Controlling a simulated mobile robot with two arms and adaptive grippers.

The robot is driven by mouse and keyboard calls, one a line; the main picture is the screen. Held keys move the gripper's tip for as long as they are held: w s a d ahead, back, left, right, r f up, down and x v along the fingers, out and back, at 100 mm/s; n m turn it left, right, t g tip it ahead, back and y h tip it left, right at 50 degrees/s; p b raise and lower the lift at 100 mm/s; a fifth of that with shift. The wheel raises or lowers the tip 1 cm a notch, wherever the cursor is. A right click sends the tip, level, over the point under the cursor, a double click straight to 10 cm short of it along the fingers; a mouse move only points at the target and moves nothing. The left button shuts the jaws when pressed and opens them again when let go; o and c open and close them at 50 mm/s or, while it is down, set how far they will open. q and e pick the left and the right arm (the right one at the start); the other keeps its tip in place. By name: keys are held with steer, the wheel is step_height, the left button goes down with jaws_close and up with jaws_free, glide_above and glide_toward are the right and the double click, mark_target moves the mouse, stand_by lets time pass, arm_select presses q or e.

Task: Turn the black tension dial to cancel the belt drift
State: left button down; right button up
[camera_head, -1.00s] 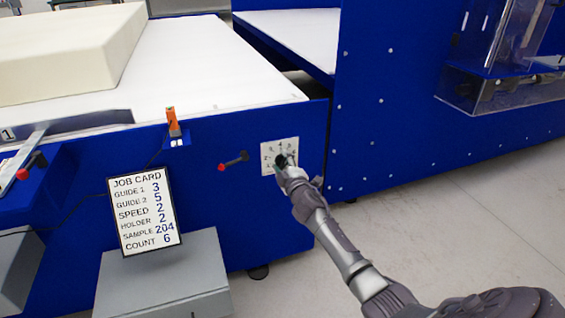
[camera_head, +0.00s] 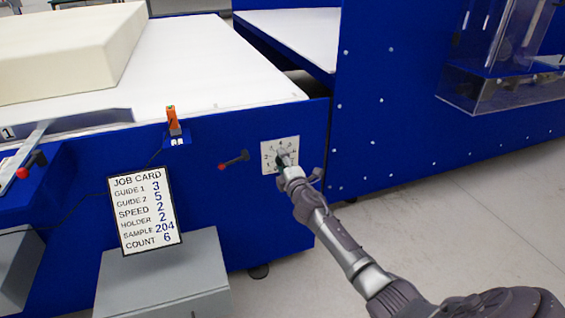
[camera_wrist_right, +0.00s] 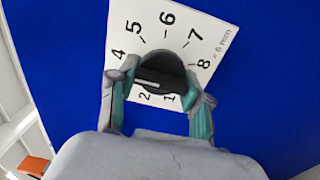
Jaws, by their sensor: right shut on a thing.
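The black tension dial (camera_wrist_right: 158,72) sits on a white plate (camera_wrist_right: 205,25) numbered up to 8, on the blue machine front. My right gripper (camera_wrist_right: 160,92) is shut on the dial, with a teal-padded finger on each side. A light mark on the dial points left in the wrist view, toward the finger below the 4; the digit there is hidden. In the head view the plate (camera_head: 267,147) shows behind my right gripper (camera_head: 286,163), which mostly covers the dial. The white belt (camera_head: 215,60) carries a cream foam block (camera_head: 60,60). My left gripper is out of view.
A red-knobbed lever (camera_head: 235,160) is left of the plate. An orange device (camera_head: 172,121) stands on the machine edge. A job card (camera_head: 145,212) leans above a grey box (camera_head: 165,280). Clear floor (camera_head: 430,200) lies to the right.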

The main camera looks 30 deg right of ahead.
steer(key=shift+f, duration=0.1)
steer(key=o, duration=1.2)
steer(key=shift+s, duration=0.1)
steer(key=v, duration=1.2)
steer(key=shift+a, duration=0.1)
